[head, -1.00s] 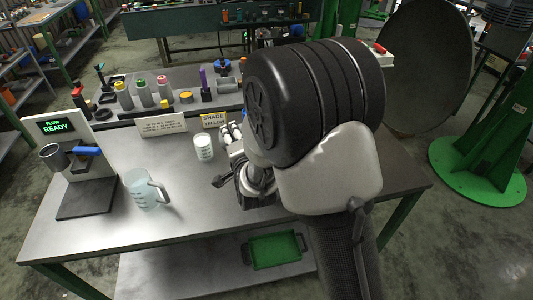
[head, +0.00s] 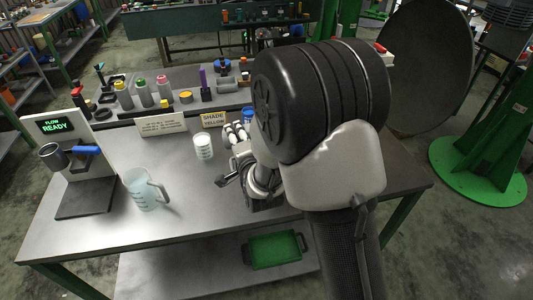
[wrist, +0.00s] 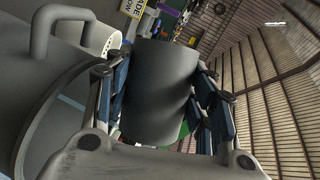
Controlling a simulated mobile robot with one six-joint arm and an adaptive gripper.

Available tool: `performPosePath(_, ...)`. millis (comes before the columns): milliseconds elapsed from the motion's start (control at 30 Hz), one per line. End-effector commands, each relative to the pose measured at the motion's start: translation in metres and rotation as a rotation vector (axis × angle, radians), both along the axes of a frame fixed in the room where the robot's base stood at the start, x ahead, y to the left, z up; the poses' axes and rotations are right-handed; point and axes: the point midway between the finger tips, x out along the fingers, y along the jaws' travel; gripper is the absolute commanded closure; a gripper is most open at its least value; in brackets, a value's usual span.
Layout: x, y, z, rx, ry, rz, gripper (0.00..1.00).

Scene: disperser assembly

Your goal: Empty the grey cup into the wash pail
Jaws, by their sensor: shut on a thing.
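In the wrist view my gripper (wrist: 162,68) is shut on the grey cup (wrist: 160,98), a plain dark grey cylinder between the blue-padded fingers. The wrist picture is rolled, and the cup appears tilted well over. Its mouth and contents cannot be seen. A large grey round vessel (wrist: 30,85) with a loop handle fills the left of the wrist view, close beside the cup. I cannot tell whether it is the wash pail. In the head view my arm hides the held cup.
A clear jug (head: 143,190) and a white measuring cup (head: 203,147) stand on the steel table (head: 110,229). The flow stand (head: 90,165) holds a metal cup at the left. Signs and bottles line the back. A green tray (head: 274,250) lies on the lower shelf.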

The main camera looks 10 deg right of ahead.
Motion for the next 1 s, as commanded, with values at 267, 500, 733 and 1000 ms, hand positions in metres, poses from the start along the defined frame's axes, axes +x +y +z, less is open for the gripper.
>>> performPosePath(267,-0.0008,-0.0039,-0.0013,0.027,-0.009,-0.001,0.77)
performPosePath(500,-0.0018,-0.0068,-0.0025,0.052,-0.015,-0.001,0.77)
performPosePath(733,-0.0027,-0.0093,-0.0034,0.076,-0.02,0.0,0.77)
performPosePath(1000,-0.0027,-0.0102,-0.0019,0.103,-0.029,-0.001,0.77)
